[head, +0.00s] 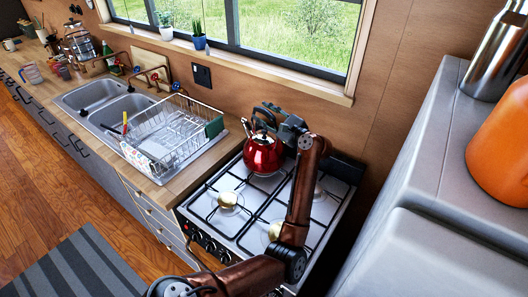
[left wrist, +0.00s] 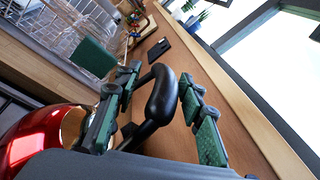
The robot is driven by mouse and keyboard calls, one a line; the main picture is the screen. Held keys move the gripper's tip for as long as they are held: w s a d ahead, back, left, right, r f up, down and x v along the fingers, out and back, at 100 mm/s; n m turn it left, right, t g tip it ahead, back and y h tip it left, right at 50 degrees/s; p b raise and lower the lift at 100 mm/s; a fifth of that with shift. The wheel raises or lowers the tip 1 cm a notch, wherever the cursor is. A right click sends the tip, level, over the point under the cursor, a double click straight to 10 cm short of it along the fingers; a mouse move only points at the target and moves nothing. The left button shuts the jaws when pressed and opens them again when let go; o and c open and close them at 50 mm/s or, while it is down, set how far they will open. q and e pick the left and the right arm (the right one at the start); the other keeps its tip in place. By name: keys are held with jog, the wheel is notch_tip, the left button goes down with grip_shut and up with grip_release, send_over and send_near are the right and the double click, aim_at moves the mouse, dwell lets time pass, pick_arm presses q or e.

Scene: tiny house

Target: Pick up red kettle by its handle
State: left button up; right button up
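The red kettle (head: 263,153) stands upright at the back left of the stove (head: 238,222). Its shiny red body (left wrist: 38,138) also shows at the lower left of the left wrist view. My left gripper (head: 272,118) is at the top of the kettle, and its arm partly covers the stove. In the left wrist view the black kettle handle (left wrist: 162,97) lies between the two green-padded fingers of my left gripper (left wrist: 160,78). The fingers are apart, with gaps seen on both sides of the handle. My right gripper is not in view.
A wire dish rack (head: 172,133) stands on the counter left of the stove, beside the double sink (head: 98,98). The wall and window sill (head: 270,80) are close behind the kettle. A grey surface at right holds an orange object (head: 500,145) and a metal bottle (head: 494,58).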

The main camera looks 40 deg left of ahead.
pick_arm(q)
jog(key=shift+d, duration=0.15)
jog(key=shift+c, duration=0.5)
grip_shut()
jog(key=shift+r, duration=0.25)
